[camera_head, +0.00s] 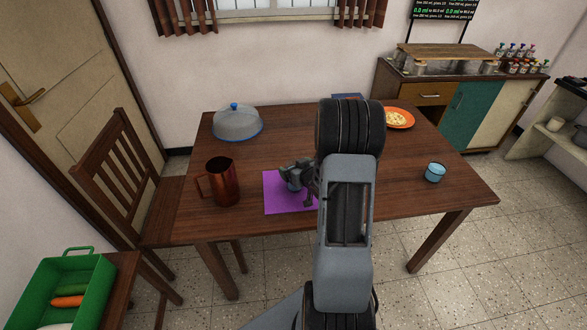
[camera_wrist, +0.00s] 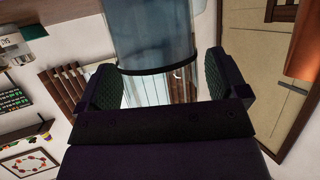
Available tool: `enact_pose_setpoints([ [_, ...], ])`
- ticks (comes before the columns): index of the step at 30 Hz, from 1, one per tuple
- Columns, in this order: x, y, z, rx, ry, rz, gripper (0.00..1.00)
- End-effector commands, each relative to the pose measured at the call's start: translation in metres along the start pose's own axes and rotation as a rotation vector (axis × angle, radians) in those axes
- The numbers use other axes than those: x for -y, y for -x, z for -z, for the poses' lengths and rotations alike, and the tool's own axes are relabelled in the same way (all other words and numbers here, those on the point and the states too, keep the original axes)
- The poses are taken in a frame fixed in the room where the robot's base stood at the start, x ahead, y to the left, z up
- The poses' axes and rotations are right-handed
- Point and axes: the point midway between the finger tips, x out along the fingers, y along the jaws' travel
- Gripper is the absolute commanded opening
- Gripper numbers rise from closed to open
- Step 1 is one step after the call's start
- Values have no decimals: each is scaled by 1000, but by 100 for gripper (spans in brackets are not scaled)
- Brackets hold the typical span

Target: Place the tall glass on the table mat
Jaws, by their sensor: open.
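The purple table mat (camera_head: 278,203) lies near the front edge of the wooden table. My gripper (camera_head: 297,178) is over the mat's right part, and my arm hides the area right of it. A small bluish part of the tall glass (camera_head: 294,187) shows at the gripper, over the mat; the rest is hidden. In the wrist view the clear blue-grey glass (camera_wrist: 155,35) extends from the top edge to between the two fingers. My gripper (camera_wrist: 160,80) is open, with a gap visible on each side of the glass. Whether the glass's base rests on the mat cannot be told.
A copper mug (camera_head: 224,182) stands just left of the mat. A domed cover (camera_head: 237,122) is at the back left, an orange plate (camera_head: 398,118) at the back right. A blue cup (camera_head: 435,172) stands at the right. The table's middle left is clear.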

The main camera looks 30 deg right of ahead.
Motion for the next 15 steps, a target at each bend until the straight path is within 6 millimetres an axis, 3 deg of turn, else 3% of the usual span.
enact_pose_setpoints([
  [5, -1, 16, 4, -1, 0, -2, 92],
  [15, -1, 90, 4, -1, -1, -5, 92],
])
